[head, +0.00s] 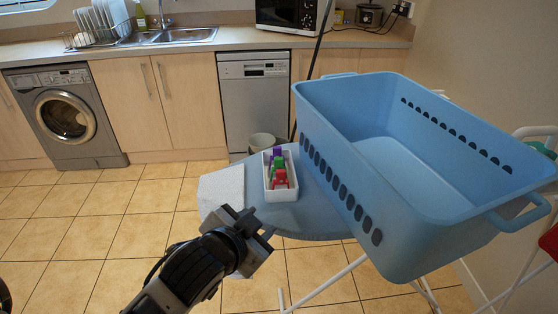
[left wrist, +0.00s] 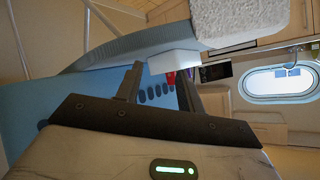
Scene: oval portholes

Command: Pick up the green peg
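The green peg (head: 278,164) lies in a small white tray (head: 282,196) on the blue ironing board, between a purple peg (head: 277,152) and a red peg (head: 281,178). My left gripper (head: 260,224) is at the board's near left edge, in front of the tray and apart from it. In the left wrist view its two fingers (left wrist: 159,86) are spread with nothing between them. That view shows the tray (left wrist: 173,62) beyond the fingers and a bit of red beside it; I cannot make out the green peg there. My right gripper is out of view.
A large blue laundry basket (head: 345,185) with oval holes stands close to the tray's right. A white folded towel (head: 222,187) lies left of the tray. The ironing board (head: 315,210) has a little bare room in front. Kitchen counters are behind.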

